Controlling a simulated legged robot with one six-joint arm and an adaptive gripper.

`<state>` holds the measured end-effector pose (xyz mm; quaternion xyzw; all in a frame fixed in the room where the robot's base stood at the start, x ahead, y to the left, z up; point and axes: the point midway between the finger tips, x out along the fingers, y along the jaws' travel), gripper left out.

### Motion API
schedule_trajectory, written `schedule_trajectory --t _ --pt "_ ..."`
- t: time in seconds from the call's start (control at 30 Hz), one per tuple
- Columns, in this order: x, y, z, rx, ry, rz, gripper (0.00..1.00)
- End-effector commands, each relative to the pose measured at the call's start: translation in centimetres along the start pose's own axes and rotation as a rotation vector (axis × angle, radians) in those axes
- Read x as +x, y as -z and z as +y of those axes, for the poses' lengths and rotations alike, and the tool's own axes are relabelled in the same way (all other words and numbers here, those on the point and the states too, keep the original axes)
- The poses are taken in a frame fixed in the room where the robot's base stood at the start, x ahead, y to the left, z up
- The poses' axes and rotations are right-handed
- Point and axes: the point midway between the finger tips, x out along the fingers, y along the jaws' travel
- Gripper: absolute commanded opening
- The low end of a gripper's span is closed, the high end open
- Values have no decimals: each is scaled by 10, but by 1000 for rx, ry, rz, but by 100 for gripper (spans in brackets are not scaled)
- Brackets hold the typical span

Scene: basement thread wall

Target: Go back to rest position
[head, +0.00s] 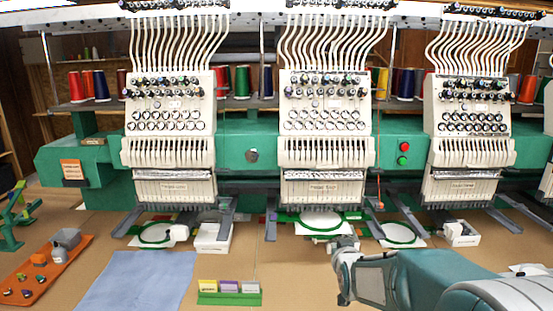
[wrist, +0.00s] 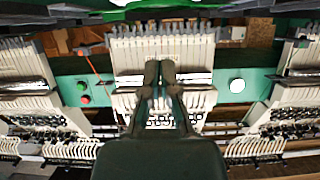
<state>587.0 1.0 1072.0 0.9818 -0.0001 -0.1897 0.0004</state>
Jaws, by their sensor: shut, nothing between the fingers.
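My arm reaches in from the lower right of the head view. My gripper (head: 345,243) points at the foot of the middle embroidery head (head: 323,140), by a green hoop with white fabric (head: 318,222). In the wrist view, which looks upside down, my gripper's two dark fingers (wrist: 159,68) are close together in front of the middle head's white needle case (wrist: 190,52). The gripper is shut with nothing held. I cannot tell whether it touches the machine.
Embroidery heads stand left (head: 170,140) and right (head: 468,140) on a green beam (head: 252,152). Green hoops lie left (head: 157,234) and right (head: 400,234). A blue cloth (head: 135,280), orange tray (head: 45,268) and green card holder (head: 229,297) lie on the table (head: 225,268).

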Motion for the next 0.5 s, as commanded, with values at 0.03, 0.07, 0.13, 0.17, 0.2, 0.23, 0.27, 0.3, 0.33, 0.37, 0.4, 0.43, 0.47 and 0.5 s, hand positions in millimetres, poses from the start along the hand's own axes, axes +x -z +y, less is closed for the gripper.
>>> schedule_trajectory --t 0.03,0.07,0.13,0.17,0.2,0.23,0.27,0.3,0.33,0.37,0.4,0.43,0.47,0.5 --pt "-19 5 0 0 0 -29 0" --pt "-28 6 0 0 0 -52 0" --pt "-52 5 0 0 0 -106 0" --pt "-62 4 0 0 0 -129 0" --pt "-75 2 0 0 0 -161 0" --pt "-86 1 0 0 0 -183 0" --pt "-97 -1 0 0 0 -206 0" --pt "-111 -4 0 0 0 -237 0" --pt "-122 -6 0 0 0 -260 0" --pt "-133 -9 0 0 0 -284 0" --pt "-147 -12 0 0 0 -314 0" --pt "-158 -16 0 0 0 -338 0" --pt "-170 -19 0 0 0 -359 0" --pt "-184 -25 0 0 0 -391 0"
